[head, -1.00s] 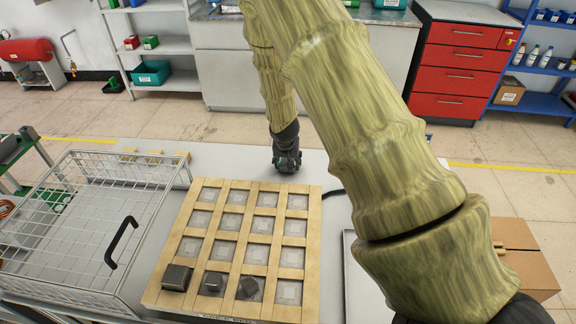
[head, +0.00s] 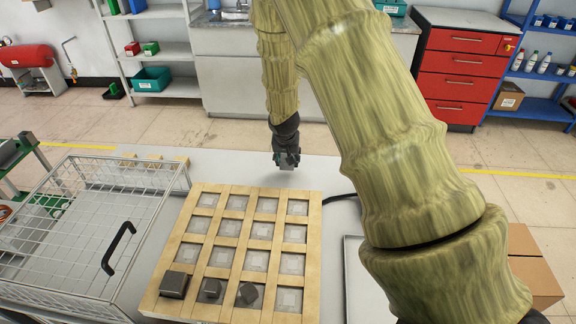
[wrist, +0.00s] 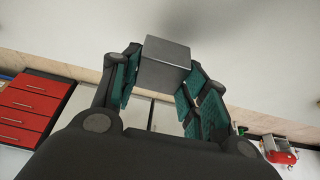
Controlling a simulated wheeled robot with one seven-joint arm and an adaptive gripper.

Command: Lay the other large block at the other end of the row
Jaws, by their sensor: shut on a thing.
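My gripper (head: 287,160) is raised above the table behind the wooden grid. In the wrist view my gripper (wrist: 163,85) is shut on a grey metal large block (wrist: 165,62), held between teal finger pads. Three dark blocks sit in the front row of the wooden grid (head: 228,188): a large block (head: 174,284) at the left end, a smaller one (head: 211,289) in the second cell and a tilted-looking small one (head: 247,294) in the third. The front row's right-end cell (head: 288,299) holds no block.
The other grid cells are clear of blocks.

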